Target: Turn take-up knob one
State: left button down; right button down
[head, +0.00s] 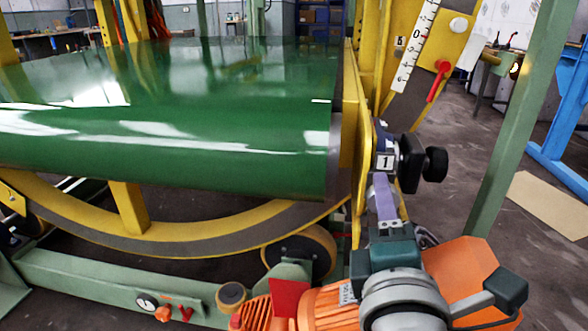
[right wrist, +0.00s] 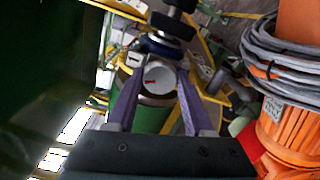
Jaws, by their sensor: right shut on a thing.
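My right gripper (head: 384,184) reaches up from the lower right of the head view, its purple fingers just below a plate marked 1 (head: 386,162). In the right wrist view the fingers (right wrist: 160,78) stand either side of a round, pale grey knob face with a red mark, which I take as take-up knob one (right wrist: 157,82). The gripper is shut on it. In the head view the fingers hide most of this knob. A black knob (head: 435,165) on a black block sits just right of the plate. My left gripper is not in view.
A large green roll (head: 170,125) in a yellow ring frame (head: 200,242) fills the left. A scale with a red lever (head: 438,80) stands above the plate. A green post (head: 520,110) is to the right. Grey cable coils (right wrist: 262,60) lie right in the wrist view.

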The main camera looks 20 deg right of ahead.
jog(key=n+p, duration=0.7)
jog(key=n, duration=1.5)
jog(key=shift+n+p, duration=0.3)
jog(key=shift+n, duration=0.1)
dwell(0.3)
jog(key=shift+c, duration=1.4)
grip_release()
jog(key=p+v, duration=0.1)
jog(key=v, duration=0.9)
